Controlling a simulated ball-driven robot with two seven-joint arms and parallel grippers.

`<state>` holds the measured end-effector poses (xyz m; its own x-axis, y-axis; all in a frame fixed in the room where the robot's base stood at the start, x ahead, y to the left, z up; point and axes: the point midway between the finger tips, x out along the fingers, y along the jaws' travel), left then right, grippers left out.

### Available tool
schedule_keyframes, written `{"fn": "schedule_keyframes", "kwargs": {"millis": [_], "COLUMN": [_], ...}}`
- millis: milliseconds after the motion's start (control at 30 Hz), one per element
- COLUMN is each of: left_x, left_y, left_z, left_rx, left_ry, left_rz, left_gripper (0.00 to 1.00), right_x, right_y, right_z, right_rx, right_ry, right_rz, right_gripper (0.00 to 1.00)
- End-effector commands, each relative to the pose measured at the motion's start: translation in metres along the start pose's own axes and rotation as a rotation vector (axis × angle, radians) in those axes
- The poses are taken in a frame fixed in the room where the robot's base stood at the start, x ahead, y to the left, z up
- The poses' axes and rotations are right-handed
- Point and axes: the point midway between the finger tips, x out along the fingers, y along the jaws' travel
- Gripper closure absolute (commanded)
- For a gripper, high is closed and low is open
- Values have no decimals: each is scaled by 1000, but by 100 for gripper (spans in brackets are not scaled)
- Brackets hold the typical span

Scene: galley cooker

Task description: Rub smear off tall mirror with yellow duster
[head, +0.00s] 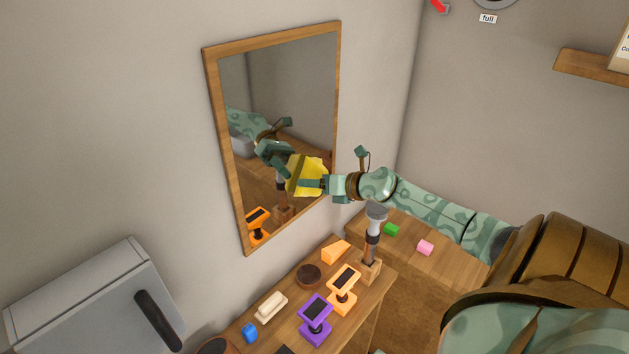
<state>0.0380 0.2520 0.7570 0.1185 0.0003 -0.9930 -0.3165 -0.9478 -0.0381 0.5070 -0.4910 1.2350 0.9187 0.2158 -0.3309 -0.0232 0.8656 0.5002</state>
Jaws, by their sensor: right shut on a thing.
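The tall mirror (292,80) hangs on the wall in a wooden frame, tilted in the picture. The yellow duster (315,172) is at the lower right part of the glass. My right gripper (312,184) is shut on the duster and holds it at the mirror; whether it presses the glass is hard to tell. The mirror also reflects my arm and the duster. I see no smear on the visible glass; the part behind the duster and gripper is hidden. My left gripper is not in view.
Below the mirror a wooden counter holds an orange stand (343,288), a purple stand (315,318), a cream block (271,306), a blue block (250,333) and a tall-handled tool (373,235) in a wooden block. A grey cabinet (90,300) stands at the left.

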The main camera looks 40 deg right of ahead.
Motion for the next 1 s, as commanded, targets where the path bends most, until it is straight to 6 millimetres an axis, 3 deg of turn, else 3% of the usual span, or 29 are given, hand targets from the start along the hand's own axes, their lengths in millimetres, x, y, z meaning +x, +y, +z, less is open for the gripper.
{"fn": "schedule_keyframes", "kwargs": {"millis": [500,1000], "left_x": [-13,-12], "left_y": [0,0], "left_z": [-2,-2], "left_rx": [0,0], "left_ry": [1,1], "left_rz": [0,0], "left_gripper": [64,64], "right_x": [-54,-56], "right_y": [-2,-3], "right_z": [-20,-21], "right_rx": [1,0], "right_ry": [2,0], "right_rz": [0,0], "right_gripper": [57,57]}}
